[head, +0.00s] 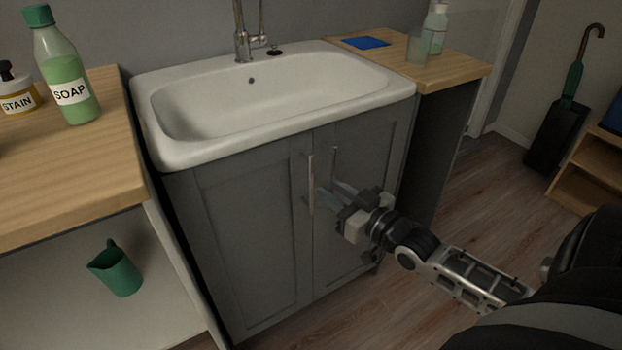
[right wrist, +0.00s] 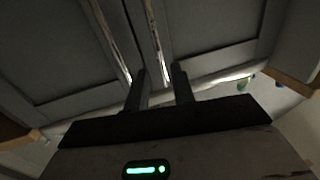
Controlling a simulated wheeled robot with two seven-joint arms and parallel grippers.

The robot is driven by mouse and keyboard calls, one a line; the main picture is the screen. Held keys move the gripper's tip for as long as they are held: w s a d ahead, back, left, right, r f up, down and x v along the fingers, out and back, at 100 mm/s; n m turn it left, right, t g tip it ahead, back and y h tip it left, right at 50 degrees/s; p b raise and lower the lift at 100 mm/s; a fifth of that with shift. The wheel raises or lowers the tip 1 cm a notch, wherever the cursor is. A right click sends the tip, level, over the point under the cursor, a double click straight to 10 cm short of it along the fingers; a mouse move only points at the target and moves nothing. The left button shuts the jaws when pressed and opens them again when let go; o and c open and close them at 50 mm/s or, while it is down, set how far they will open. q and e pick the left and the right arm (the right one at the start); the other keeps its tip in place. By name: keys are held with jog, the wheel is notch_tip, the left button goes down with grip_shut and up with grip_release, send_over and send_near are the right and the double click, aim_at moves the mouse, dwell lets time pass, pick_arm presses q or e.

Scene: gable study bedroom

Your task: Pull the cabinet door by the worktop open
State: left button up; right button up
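A grey cabinet with a left door (head: 255,235) and a right door (head: 365,150) stands under a white sink (head: 165,150). Both doors look closed. The left door has a long upright metal handle (head: 311,185); the right door's handle (head: 334,162) stands close beside it. My right gripper (head: 328,187) is open in front of the handles, its two fingers apart and pointing at the doors. In the right wrist view one handle (right wrist: 154,40) lines up with the gap between the fingers (right wrist: 160,88); I cannot tell whether they touch it. My left gripper is out of view.
A wooden worktop (head: 110,175) with a soap bottle (head: 66,75) and a stain jar (head: 18,92) is at left. A green jug (head: 115,270) sits below it. Another worktop (head: 455,70) is at right. Floor (head: 480,205) is clear right of the cabinet.

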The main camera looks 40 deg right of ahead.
jog(key=w, duration=0.4)
jog(key=w+b, duration=0.1)
jog(key=w, duration=0.2)
jog(key=shift+a, duration=0.4)
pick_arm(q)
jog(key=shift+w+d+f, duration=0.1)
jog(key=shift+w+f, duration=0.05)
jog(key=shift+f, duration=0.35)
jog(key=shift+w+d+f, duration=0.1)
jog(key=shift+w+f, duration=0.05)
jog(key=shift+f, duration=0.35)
pick_arm(e)
jog(key=shift+s, duration=0.1)
grip_shut()
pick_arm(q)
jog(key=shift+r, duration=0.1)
